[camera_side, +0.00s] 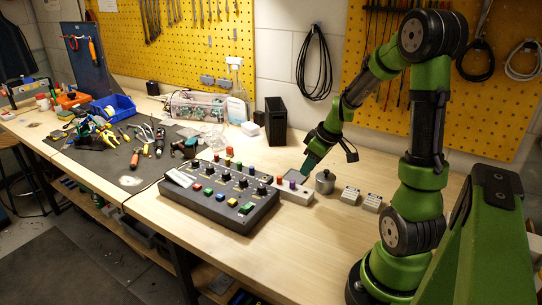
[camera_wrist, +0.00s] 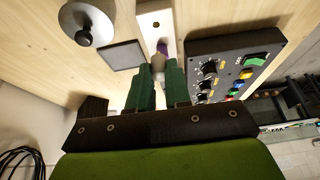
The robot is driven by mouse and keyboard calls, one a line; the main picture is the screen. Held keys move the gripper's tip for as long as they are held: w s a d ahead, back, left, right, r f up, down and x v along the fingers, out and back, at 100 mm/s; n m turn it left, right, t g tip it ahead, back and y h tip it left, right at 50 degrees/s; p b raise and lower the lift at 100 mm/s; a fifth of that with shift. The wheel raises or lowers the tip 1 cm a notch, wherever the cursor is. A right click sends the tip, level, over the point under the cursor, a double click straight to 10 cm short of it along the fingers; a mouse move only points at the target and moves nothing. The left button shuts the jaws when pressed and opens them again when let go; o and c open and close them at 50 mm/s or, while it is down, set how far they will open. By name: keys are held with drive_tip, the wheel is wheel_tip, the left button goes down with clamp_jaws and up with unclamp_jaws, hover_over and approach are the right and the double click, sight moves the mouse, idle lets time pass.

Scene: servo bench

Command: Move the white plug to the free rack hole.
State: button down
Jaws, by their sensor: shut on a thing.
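In the wrist view, the white plug (camera_wrist: 158,66) is between the green fingertips of my gripper (camera_wrist: 158,78), which is shut on it. The pale rack (camera_wrist: 150,10) runs away beyond the plug, with a small dark hole (camera_wrist: 156,24) in its bare part. A purple plug (camera_wrist: 162,46) stands just beyond the white plug. In the side view, my gripper (camera_side: 309,166) is tilted down, above and behind the rack (camera_side: 304,196). A red-orange plug (camera_side: 280,182) and the purple plug (camera_side: 292,185) stand in the rack. I cannot make out the white plug there.
A black control box (camera_side: 220,208) with knobs and coloured buttons is left of the rack. A grey square pad (camera_wrist: 122,55) lies beside the rack. A lidded metal pot (camera_side: 325,183) and two small labelled blocks (camera_side: 350,195) are to the right. The front right bench is clear.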

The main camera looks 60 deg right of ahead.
drive_tip(key=shift+f, duration=2.2)
drive_tip(key=shift+f, duration=0.95)
idle(2.1)
drive_tip(key=c, duration=1)
unclamp_jaws()
drive_tip(key=shift+r, duration=3.5)
